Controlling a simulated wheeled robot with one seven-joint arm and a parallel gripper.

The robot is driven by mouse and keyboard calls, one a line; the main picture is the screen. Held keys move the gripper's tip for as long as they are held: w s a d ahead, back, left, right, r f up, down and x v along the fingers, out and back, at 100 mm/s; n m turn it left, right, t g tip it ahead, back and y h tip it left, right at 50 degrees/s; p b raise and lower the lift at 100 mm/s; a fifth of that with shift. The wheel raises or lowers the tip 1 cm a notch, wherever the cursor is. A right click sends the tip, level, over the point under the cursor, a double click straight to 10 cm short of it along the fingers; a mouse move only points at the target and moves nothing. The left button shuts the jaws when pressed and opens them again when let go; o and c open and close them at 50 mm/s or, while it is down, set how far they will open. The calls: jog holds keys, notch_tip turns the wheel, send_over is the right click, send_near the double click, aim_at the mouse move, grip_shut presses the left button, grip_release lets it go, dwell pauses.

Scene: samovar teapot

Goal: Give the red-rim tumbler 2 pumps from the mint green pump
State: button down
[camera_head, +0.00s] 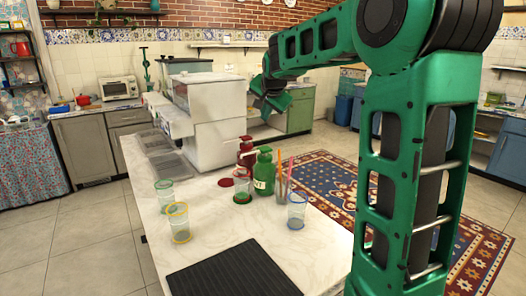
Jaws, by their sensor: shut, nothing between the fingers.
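A green pump bottle (264,174) with a pale label stands upright on the white marble counter; it looks like the mint green pump. A clear tumbler (242,187) stands just left of it, near its spout. Its rim looks reddish, but it is small and the red bottle behind confuses it. Its lower part looks dark green and red; I cannot tell whether there is liquid inside. My gripper (270,104) is shut and empty, above and behind the pump bottles in the picture, apart from them.
A dark red pump bottle (246,154) stands behind the green one. A red disc (225,182) lies left of the tumbler. Other tumblers stand at the left (164,194), front left (179,223) and right (297,211). A cup of straws (282,187) stands right. A black mat (235,272) lies in front.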

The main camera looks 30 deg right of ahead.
aim_at(264, 148)
jog(key=shift+f, duration=0.1)
jog(key=shift+f, duration=4.35)
jog(key=shift+f, duration=0.1)
jog(key=shift+f, duration=0.2)
jog(key=shift+s+f, duration=0.1)
jog(key=shift+f, duration=0.95)
jog(key=shift+r, duration=0.1)
dwell(0.4)
jog(key=shift+r, duration=1.3)
jog(key=shift+r, duration=2.55)
